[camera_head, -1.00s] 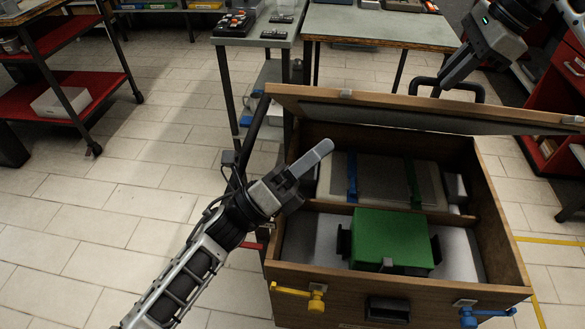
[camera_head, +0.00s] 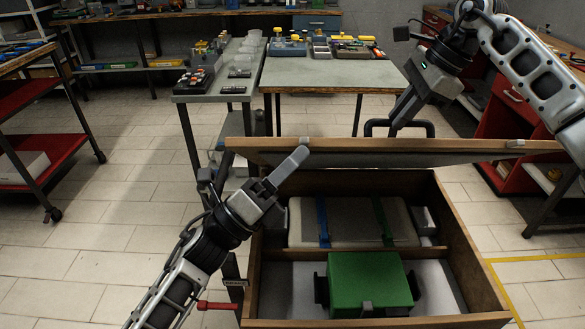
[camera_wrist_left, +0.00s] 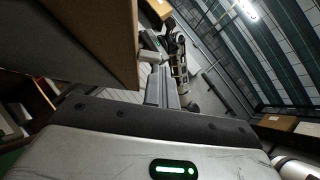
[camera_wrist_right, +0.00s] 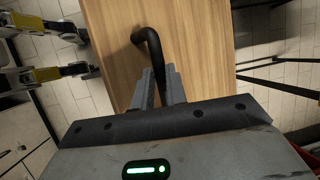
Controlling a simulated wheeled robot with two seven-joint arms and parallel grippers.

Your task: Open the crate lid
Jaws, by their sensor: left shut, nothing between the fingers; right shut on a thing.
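The wooden crate (camera_head: 470,262) stands low in front of me with its lid (camera_head: 400,144) raised at the far side, so the inside shows. A green box (camera_head: 370,284) and a pale case (camera_head: 352,222) with blue and green straps lie in it. My right gripper (camera_head: 396,130) is shut on the lid's black handle (camera_head: 418,127); the right wrist view shows the handle (camera_wrist_right: 150,42) between its fingers (camera_wrist_right: 158,84). My left gripper (camera_head: 299,157) is shut and empty at the lid's left part. The lid's edge (camera_wrist_left: 124,45) is close beside its fingers (camera_wrist_left: 165,92); contact is unclear.
A grey table (camera_head: 335,75) with parts trays stands behind the crate, with a narrower bench (camera_head: 222,82) beside it. A red shelf cart (camera_head: 60,160) is at the left and red cabinets (camera_head: 515,135) at the right. Tiled floor is free left of the crate.

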